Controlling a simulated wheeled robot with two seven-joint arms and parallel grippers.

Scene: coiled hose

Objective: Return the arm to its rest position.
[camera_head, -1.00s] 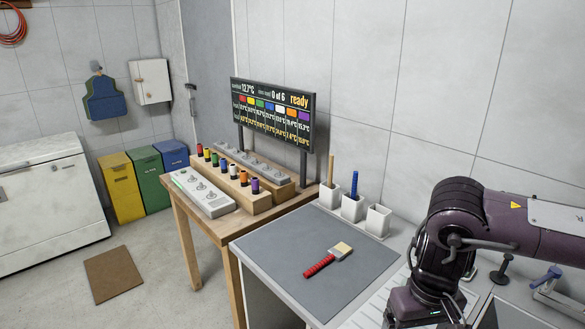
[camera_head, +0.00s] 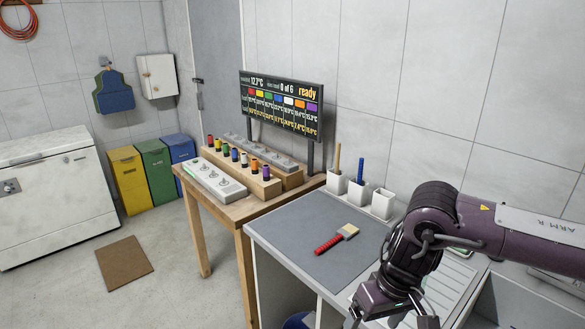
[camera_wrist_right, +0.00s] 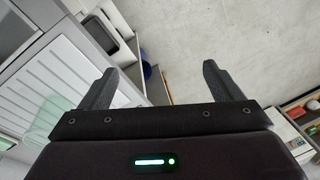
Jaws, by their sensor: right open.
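My right arm (camera_head: 470,225), dark purple, comes in from the right in the head view and bends down over the counter's front right part. My right gripper (camera_head: 392,318) is at the bottom edge of that view, its fingers spread and partly cut off. In the right wrist view the right gripper (camera_wrist_right: 160,82) is open, with two dark fingers wide apart and nothing between them. Pale floor and the counter's edge lie beyond the fingers. My left gripper is not in view.
A red-handled brush (camera_head: 336,240) lies on the grey counter mat (camera_head: 305,225), left of my arm. White cups (camera_head: 382,204) stand behind it. A wooden table (camera_head: 215,212) with coloured spools and a display board (camera_head: 280,103) stands further left. The floor (camera_head: 190,300) at front left is mostly clear.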

